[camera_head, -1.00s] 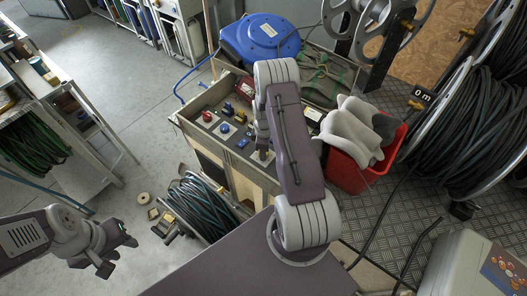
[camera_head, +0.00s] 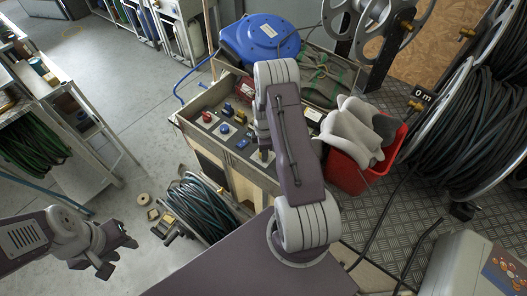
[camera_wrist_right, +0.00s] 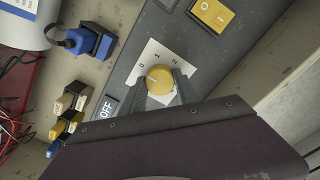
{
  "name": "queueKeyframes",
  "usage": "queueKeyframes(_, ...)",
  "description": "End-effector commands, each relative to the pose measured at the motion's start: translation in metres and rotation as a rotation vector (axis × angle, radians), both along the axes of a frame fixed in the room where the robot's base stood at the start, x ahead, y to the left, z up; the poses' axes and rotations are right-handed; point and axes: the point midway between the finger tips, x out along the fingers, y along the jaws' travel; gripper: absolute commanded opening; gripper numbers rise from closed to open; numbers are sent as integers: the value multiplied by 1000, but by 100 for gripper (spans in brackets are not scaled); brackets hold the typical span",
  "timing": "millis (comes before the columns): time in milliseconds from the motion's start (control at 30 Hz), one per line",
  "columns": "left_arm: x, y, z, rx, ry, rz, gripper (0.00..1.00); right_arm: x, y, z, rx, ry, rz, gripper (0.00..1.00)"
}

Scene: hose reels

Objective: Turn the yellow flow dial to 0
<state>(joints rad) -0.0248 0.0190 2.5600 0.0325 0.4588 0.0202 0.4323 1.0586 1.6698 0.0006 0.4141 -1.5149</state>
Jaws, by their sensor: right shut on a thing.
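The yellow flow dial (camera_wrist_right: 158,79) is a round knob on a white plate (camera_wrist_right: 150,54) marked 0, 1 and 2, set in a dark panel. Its pale pointer mark is turned to the left, towards the 0. My right gripper (camera_wrist_right: 160,86) is shut on the dial, one dark finger on each side. In the head view my arm hides most of the right gripper and the dial. My left gripper (camera_head: 116,257) is open and empty at the lower left, far from the panel.
A yellow rocker switch (camera_wrist_right: 213,15) sits beside the dial's plate. A blue plug (camera_wrist_right: 91,42) and small coloured connectors lie on the bench. A red bin (camera_head: 352,178) with gloves stands right of the arm. A cable reel (camera_head: 200,207) stands on the floor at left.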

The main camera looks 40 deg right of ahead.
Motion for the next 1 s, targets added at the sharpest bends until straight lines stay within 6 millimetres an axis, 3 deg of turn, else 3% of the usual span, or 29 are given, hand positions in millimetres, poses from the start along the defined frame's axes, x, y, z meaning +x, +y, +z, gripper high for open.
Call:
queueKeyframes(33, 0, 0, 0, 0, 0, 0, 36, 1, -1, 1, -2, -4, 3, 0)
queueKeyframes(67, 0, 0, 0, 0, 0, 0, 36, 1, -1, 1, -2, -4, 3, 45)
queueKeyframes(100, 0, 0, 0, 0, 0, 0, 36, 1, -1, 1, -2, -4, 3, 56)
queueKeyframes(133, 0, 0, 0, 0, 0, 0, 36, 1, -1, 1, -2, -4, 2, 59)
queueKeyframes(467, 0, 0, 0, 0, 0, 0, 36, 1, -1, 5, -1, -3, 1, 59)
queueKeyframes(800, 0, 0, -6, 0, 0, 0, 36, 1, -1, 73, -3, -6, 1, 59)
queueKeyframes(1000, 0, 0, -6, 0, 0, 0, 36, 0, -1, 91, -1, -3, 1, 59)
